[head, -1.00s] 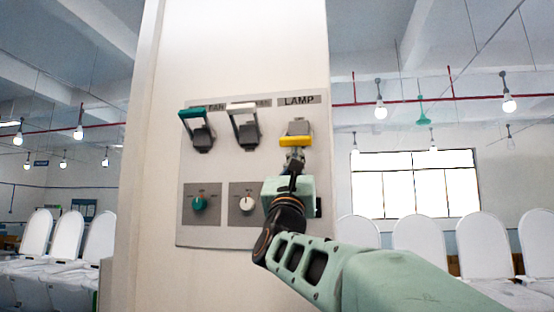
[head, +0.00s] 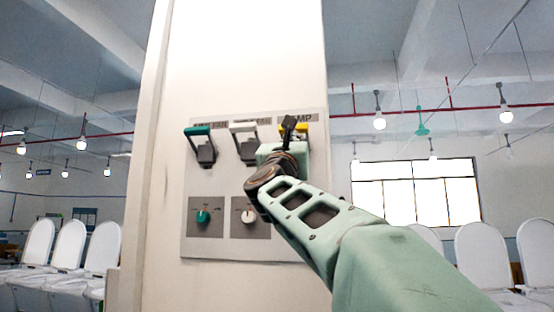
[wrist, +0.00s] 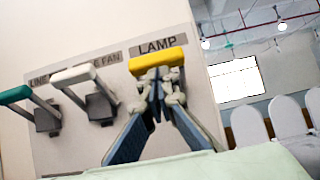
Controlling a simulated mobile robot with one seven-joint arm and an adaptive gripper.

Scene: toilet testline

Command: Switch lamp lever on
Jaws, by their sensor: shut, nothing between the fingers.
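The lamp lever has a yellow handle (head: 303,128), partly hidden by my gripper in the head view. The handle is raised to about the level of the other lever handles. In the wrist view the yellow handle (wrist: 157,60) shows whole, just under the LAMP label. My gripper (head: 289,124) is shut and empty, in front of the lamp lever. In the wrist view my fingertips (wrist: 157,86) are just below the yellow handle; I cannot tell whether they touch it. The lever's base is hidden behind my fingers.
Left of the lamp lever are a white-handled lever (head: 243,127) and a teal-handled lever (head: 199,131), both raised. Below them are a teal knob (head: 203,217) and a white knob (head: 249,216). White seats (head: 484,250) stand beyond the pillar.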

